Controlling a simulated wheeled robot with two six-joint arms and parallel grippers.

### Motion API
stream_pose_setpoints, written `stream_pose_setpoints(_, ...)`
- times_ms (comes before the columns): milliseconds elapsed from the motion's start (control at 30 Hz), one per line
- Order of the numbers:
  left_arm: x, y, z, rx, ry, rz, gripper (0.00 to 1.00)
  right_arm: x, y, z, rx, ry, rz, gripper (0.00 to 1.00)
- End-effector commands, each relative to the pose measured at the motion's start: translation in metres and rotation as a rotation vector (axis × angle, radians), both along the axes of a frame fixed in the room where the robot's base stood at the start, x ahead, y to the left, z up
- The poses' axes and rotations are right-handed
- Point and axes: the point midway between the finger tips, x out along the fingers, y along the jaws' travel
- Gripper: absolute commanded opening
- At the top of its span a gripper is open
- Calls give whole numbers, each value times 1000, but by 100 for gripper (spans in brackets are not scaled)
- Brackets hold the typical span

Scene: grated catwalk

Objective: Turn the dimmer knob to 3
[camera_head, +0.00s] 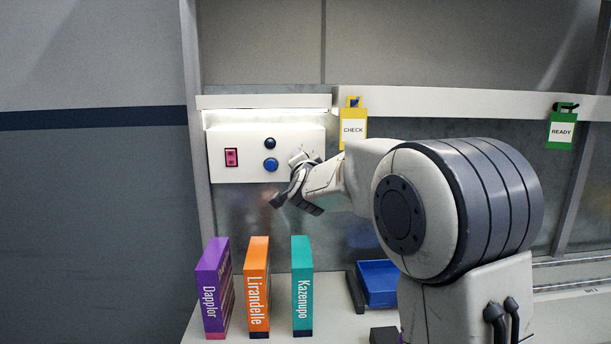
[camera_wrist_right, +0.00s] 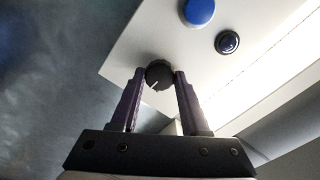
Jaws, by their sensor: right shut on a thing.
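The dimmer knob (camera_wrist_right: 158,75) is black and round with a white pointer line. It sits near a corner of the white control panel (camera_head: 222,170). In the right wrist view its pointer line aims down and slightly left, toward the gripper's base. My right gripper (camera_wrist_right: 159,82) has one finger on each side of the knob and is shut on it. In the head view my right gripper (camera_head: 300,165) is at the panel's right end and covers the knob. No scale numbers can be read. My left gripper is not in view.
The panel also carries a pink rocker switch (camera_head: 231,157), a dark button (camera_head: 270,143) and a blue button (camera_head: 270,165). Purple (camera_head: 213,290), orange (camera_head: 258,290) and teal (camera_head: 302,290) boxes stand below. A blue tray (camera_head: 378,284) and yellow CHECK tag (camera_head: 353,128) are nearby.

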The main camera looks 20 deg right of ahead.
Motion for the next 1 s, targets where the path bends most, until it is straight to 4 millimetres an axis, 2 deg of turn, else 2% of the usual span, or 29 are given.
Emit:
stream_pose_setpoints(33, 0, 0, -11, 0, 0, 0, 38, -1, -3, -3, 43, -19, -6, 0)
stream_pose_setpoints(100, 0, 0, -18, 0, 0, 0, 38, -1, -3, -3, 105, -37, -6, 0)
stream_pose_setpoints(400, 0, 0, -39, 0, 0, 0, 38, -1, -4, -3, 327, -100, -7, 0)
stream_pose_setpoints(700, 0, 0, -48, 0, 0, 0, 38, -1, -4, -2, 452, -135, -8, 0)
stream_pose_setpoints(1000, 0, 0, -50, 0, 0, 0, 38, -1, -5, -2, 488, -143, -9, 0)
